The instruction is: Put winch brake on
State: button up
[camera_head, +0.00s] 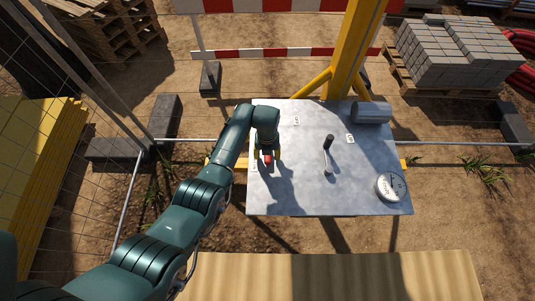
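A grey metal panel (300,195) carries the controls. A lever with a black grip (328,142) stands on a pale base near its middle. A small red part (267,159) shows at its left side, right at the end of my gripper (266,154). My gripper points down there, and the arm's end hides most of what lies beneath. I cannot tell whether the fingers are open or closed on the red part. Small white labels (350,138) are on the panel, too small to read, so which control is the winch brake is unclear.
A round dial gauge (391,186) sits at the panel's right front, and a grey cylinder (371,112) at its back right. A yellow post (353,50) with braces rises behind. A wire fence (75,75) stands at left. Bare panel lies between the lever and gauge.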

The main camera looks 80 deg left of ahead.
jog(key=shift+r, duration=0.1)
notch_tip(320, 180, up, 12)
dwell(0.4)
dwell(0.3)
